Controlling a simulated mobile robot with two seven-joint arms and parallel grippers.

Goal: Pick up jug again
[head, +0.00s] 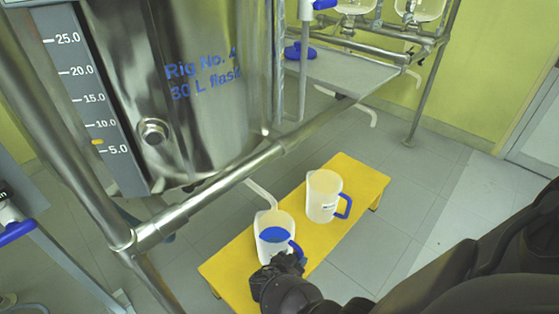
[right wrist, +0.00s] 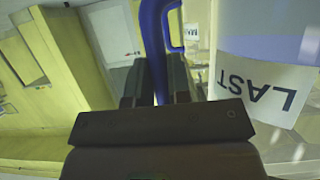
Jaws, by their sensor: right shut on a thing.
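A white jug (head: 267,250) with blue liquid (head: 274,234) inside stands upright at the near part of a yellow bench (head: 232,280). My right gripper (head: 292,261) is shut on its blue handle (head: 298,248) and hides part of the handle and the jug's lower side. In the right wrist view the handle (right wrist: 155,45) passes between the fingers of the gripper (right wrist: 157,85), with the jug wall (right wrist: 250,30) and a label reading "LAST" (right wrist: 270,88) to the right. I cannot tell whether the jug's base touches the bench. My left gripper is out of view.
A second white jug (head: 323,197) with a blue handle stands farther along the bench. A bent white tube (head: 262,192) ends just above the held jug. A steel vessel (head: 190,90) and frame rail (head: 210,190) stand left of the bench. Floor (head: 440,200) at right is clear.

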